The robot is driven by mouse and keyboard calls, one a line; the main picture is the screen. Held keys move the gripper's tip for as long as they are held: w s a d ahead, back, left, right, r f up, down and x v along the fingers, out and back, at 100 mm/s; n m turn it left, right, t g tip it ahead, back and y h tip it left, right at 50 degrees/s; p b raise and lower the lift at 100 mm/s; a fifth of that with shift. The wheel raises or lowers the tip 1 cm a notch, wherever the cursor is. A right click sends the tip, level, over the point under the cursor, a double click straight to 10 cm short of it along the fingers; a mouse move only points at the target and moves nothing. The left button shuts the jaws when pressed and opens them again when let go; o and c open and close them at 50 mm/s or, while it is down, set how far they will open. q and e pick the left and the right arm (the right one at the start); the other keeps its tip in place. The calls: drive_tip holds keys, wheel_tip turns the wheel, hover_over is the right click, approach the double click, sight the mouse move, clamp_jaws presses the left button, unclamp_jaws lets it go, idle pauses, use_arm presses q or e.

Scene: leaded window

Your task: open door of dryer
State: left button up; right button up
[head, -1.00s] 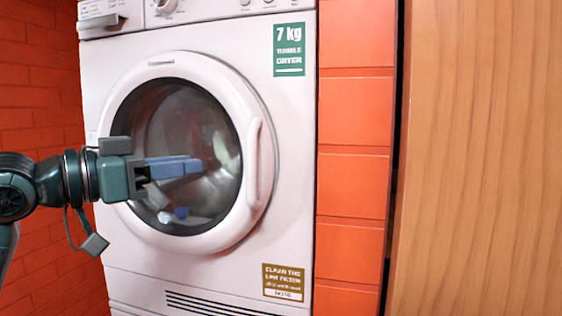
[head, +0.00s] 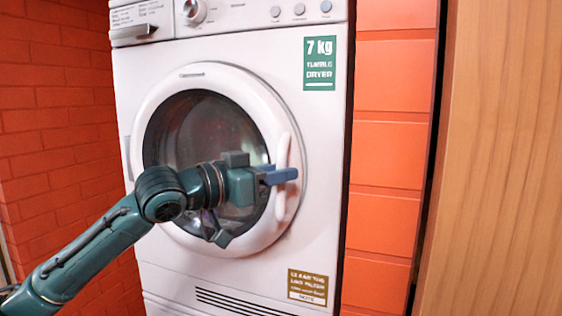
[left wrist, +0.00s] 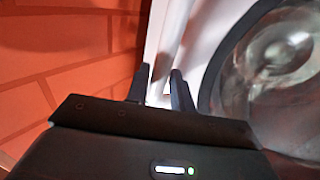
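The white dryer (head: 320,215) fills the middle of the head view. Its round door (head: 170,115) is closed, with dark glass and a white vertical handle (head: 283,150) on its right side. My left gripper (head: 288,175) is at the handle's height, its blue fingers overlapping the handle in the picture. In the left wrist view the two dark fingertips (left wrist: 160,70) stand apart, with a pale strip of the dryer front or handle showing between them. Whether the fingers straddle the handle or only stand in front of it is unclear. My right gripper is out of view.
An orange tiled panel (head: 390,150) stands right of the dryer, with a wooden panel (head: 510,150) beyond it. A red brick wall (head: 60,130) is at the left. Yellowish and green labels are on the dryer front.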

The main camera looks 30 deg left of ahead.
use_arm(q)
drive_tip(key=shift+w+d, duration=0.2)
drive_tip(key=shift+w, duration=0.2)
drive_tip(key=shift+c, duration=0.2)
clamp_jaws()
